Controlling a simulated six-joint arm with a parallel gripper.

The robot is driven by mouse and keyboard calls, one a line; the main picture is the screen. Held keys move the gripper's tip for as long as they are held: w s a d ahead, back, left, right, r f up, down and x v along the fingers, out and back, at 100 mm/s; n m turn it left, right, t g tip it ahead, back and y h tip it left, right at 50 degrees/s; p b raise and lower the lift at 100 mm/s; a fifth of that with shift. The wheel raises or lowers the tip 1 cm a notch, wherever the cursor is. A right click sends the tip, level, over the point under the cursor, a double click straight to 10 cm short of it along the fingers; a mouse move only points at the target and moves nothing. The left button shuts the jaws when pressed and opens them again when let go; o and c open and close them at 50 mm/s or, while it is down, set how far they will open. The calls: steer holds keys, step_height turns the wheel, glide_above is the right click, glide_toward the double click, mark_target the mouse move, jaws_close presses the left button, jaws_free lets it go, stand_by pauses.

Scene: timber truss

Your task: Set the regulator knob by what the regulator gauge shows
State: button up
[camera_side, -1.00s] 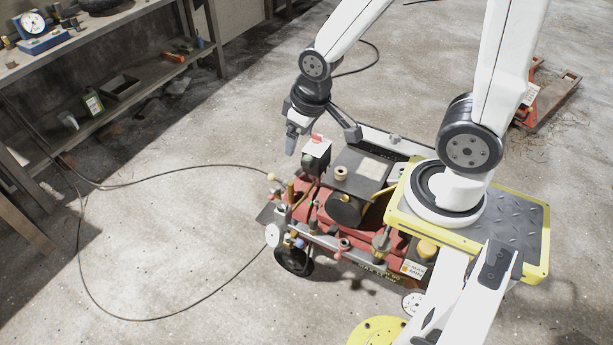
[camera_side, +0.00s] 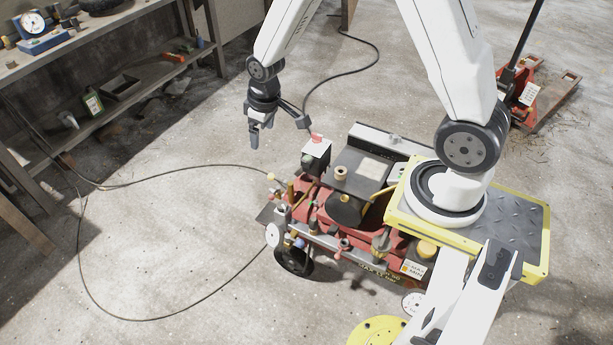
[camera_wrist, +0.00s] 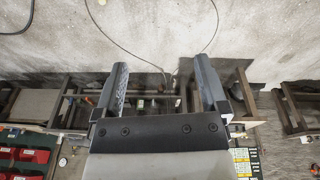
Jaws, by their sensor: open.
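My gripper (camera_side: 254,138) hangs in the air to the upper left of the red compressor (camera_side: 305,195). In the wrist view its two fingers (camera_wrist: 160,75) are apart with nothing between them. A white round face (camera_side: 272,235), perhaps a gauge, is at the compressor's front left corner; no reading can be made out. Small fittings and knobs line the front, among them a bluish knob (camera_side: 299,242) and a red one (camera_side: 343,244). I cannot tell which is the regulator knob. My gripper touches none of them.
A box with a red top (camera_side: 316,150) stands up from the compressor near my gripper. A black hose (camera_side: 170,175) loops over the open floor at left. A workbench (camera_side: 110,40) is at upper left. A red pallet truck (camera_side: 540,95) is at upper right.

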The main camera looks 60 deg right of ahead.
steer(key=w+d+f+n, duration=0.1)
steer(key=w+d+f, duration=0.3)
steer(key=w+f, duration=0.3)
steer(key=n+g, duration=0.2)
glide_above(282, 204)
step_height(282, 204, down, 28)
steer(key=shift+w+a+r, duration=0.1)
steer(key=shift+w+a, duration=0.05)
steer(key=shift+f+n, duration=0.3)
steer(key=shift+f, duration=0.1)
steer(key=shift+f, duration=0.15)
steer(key=shift+f, duration=3.6)
steer(key=shift+f, duration=0.1)
jaws_close()
